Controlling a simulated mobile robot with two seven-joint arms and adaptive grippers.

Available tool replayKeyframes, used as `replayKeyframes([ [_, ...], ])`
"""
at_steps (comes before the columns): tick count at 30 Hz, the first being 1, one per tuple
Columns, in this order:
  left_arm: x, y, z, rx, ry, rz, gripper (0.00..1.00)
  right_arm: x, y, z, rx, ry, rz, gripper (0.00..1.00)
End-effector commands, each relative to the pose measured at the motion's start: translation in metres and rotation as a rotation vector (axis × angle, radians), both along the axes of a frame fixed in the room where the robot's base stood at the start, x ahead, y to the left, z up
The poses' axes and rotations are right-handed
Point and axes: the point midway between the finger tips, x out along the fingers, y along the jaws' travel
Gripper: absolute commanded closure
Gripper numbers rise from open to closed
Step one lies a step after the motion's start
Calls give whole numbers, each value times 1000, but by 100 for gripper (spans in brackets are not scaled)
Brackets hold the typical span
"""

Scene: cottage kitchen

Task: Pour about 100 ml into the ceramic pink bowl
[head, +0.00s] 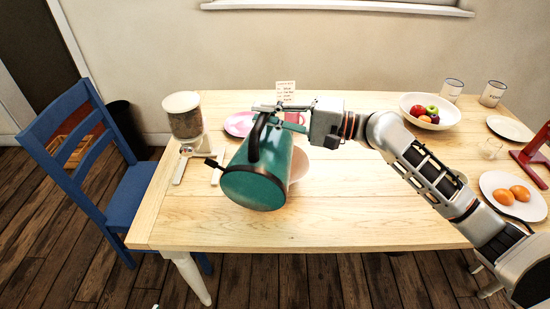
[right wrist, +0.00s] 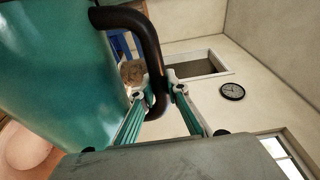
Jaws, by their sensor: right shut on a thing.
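My right gripper (head: 283,108) is shut on the black handle (right wrist: 157,70) of a teal jug (head: 258,172). The jug is tilted, its dark-rimmed base toward the camera, and it is held above the table. A pinkish bowl (head: 299,164) shows partly behind the jug's right side; the jug hides most of it. In the right wrist view the teal jug (right wrist: 60,60) fills the left, with a pink bowl surface (right wrist: 25,150) below it. I cannot see any liquid flowing.
A blue chair (head: 95,165) stands at the left. The table's front is clear.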

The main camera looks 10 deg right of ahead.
Motion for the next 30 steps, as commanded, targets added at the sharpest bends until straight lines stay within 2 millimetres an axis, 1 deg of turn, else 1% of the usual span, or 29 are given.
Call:
replayKeyframes([
  [1,0,0,1,0,-1,0,39,1,-1,6,10,3,-1,100],
  [8,0,0,3,0,-1,0,39,7,-3,8,24,28,-2,100],
  [30,0,0,2,0,1,0,39,5,1,8,30,43,-1,100],
])
